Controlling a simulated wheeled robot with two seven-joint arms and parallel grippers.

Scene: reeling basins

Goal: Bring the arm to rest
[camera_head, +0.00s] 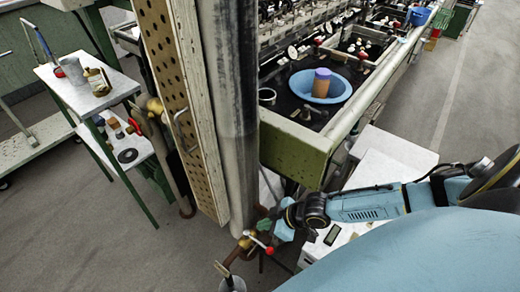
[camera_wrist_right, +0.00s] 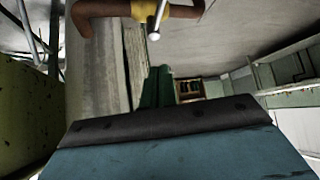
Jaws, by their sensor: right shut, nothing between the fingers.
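My right arm (camera_head: 365,205), light blue with black joints, reaches in from the right. My right gripper (camera_head: 265,225) is at the foot of the grey upright pipe (camera_head: 230,120), close to a brass valve with a red-tipped lever (camera_head: 268,250). Whether it touches the valve or the pipe cannot be told. In the right wrist view its green fingers (camera_wrist_right: 157,88) are together, with nothing held. A brown pipe with a brass fitting (camera_wrist_right: 150,10) crosses the top of that view, beyond the fingers. My left gripper is not in view.
A perforated panel (camera_head: 172,90) stands beside the upright pipe. A green-edged basin bench (camera_head: 295,150) holds a blue bowl (camera_head: 338,88) with a brown, blue-topped cylinder (camera_head: 321,82). A two-tier stand (camera_head: 95,100) with a jar is at left. Open floor (camera_head: 450,100) lies at right.

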